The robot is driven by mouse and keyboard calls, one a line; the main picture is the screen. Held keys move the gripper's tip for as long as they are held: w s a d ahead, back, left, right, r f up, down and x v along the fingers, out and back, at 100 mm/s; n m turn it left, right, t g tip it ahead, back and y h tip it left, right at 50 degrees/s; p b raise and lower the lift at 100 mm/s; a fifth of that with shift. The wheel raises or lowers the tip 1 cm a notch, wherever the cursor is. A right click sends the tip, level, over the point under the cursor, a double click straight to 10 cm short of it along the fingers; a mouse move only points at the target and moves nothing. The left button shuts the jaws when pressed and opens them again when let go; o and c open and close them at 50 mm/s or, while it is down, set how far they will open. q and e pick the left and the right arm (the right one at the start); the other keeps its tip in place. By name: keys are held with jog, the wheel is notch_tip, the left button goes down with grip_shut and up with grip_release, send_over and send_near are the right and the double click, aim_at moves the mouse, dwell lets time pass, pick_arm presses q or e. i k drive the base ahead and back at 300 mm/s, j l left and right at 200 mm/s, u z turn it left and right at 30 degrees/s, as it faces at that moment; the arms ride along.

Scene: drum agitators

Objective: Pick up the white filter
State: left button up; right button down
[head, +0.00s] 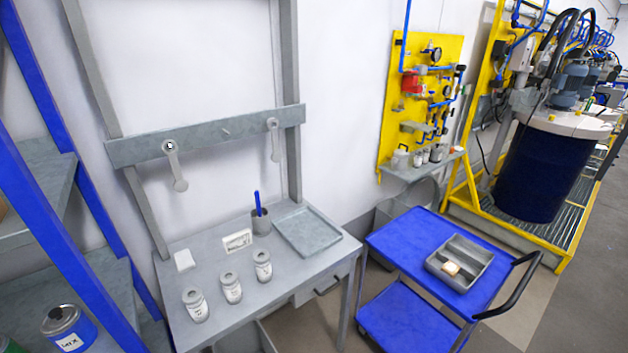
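I cannot tell for sure which thing is the white filter. Three small whitish cylinders with dark labels, a left one (195,305), a middle one (231,288) and a right one (263,266), stand upright on the grey table (205,335). A flat white block (184,261) lies behind them on the left. Several small pale and dark containers (400,158) stand on the shelf of the yellow panel (396,110). A small cream-coloured block (451,268) lies in a grey divided tray (474,274). Neither gripper is in view.
The tray sits on a blue cart (405,240) with a black handle (520,285). The table also holds a white card (237,241), a cup with a blue pen (261,220) and a shallow empty tray (307,232). A blue-framed rack (70,190) borders the left. Floor is open at right.

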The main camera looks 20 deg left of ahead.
aim_at(229, 280)
jog(key=k+l+u, duration=0.15)
jog(key=u, duration=0.3)
jog(key=k+l+u, duration=0.1)
jog(key=u, duration=0.3)
jog(key=k+u, duration=0.25)
jog(key=u, duration=0.2)
